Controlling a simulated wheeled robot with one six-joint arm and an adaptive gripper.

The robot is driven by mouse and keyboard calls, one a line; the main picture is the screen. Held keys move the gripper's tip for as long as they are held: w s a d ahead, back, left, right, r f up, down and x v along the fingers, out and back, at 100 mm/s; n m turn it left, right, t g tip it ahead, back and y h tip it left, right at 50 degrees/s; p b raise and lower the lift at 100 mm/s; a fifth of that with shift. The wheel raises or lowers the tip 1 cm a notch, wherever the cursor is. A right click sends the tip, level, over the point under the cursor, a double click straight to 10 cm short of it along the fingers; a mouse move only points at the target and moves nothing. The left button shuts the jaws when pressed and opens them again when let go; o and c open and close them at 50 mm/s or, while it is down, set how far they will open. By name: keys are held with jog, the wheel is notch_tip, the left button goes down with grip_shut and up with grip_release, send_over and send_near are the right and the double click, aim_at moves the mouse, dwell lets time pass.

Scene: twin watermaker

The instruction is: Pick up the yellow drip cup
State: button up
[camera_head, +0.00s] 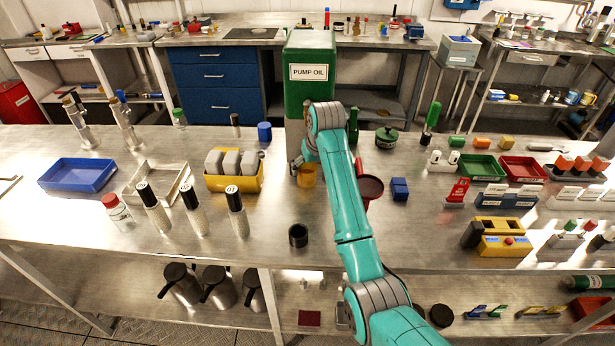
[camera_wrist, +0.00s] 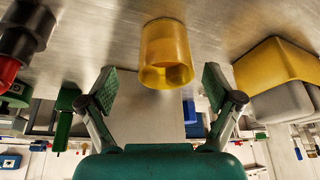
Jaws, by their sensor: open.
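The yellow drip cup (camera_head: 307,177) stands on the metal bench, in front of the pump oil tank and partly behind my arm. In the wrist view, where the scene appears upside down, the drip cup (camera_wrist: 166,50) is at top centre, its open rim facing down in the picture. My gripper (camera_wrist: 158,80) is open and empty, with one green-padded finger toward each side of the cup. The cup lies ahead, roughly centred between the fingers, with no contact visible. In the head view the fingers are mostly hidden by my arm.
The pump oil tank (camera_head: 308,95) stands close behind the cup. A yellow holder with grey blocks (camera_head: 233,181) is to the left. A red funnel-like dish (camera_head: 370,187) is just right of my arm. A black cup (camera_head: 298,235) stands nearer the front edge, with bare bench around it.

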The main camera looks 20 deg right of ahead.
aim_at(307, 176)
jog(key=x, duration=0.5)
jog(key=shift+s+a+f, duration=0.1)
jog(key=shift+s+a, duration=0.15)
jog(key=c, duration=1.3)
jog(key=shift+c, duration=0.2)
